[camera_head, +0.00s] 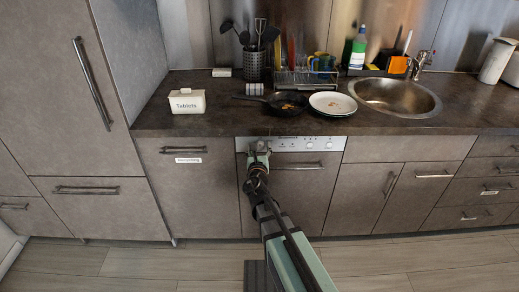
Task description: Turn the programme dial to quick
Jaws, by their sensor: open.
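The dishwasher (297,190) is built in below the worktop, with a light metal control panel (322,145) along its top edge. Small marks or controls show on the panel, including round light ones (309,146) on its right part. I cannot tell which is the programme dial or read its setting. My gripper (257,149) is open in front of the panel's left part, and it hides some of that end. I cannot tell whether it touches anything. The dishwasher door looks closed, with a bar handle (297,167) below the panel.
On the worktop (215,118) stand a tablets box (187,101), a black pan (286,105), a stack of plates (333,104), a dish rack (305,80) and a utensil holder (256,67). A sink (395,97) is at the right. Closed cabinets flank the dishwasher. The floor (140,265) is clear.

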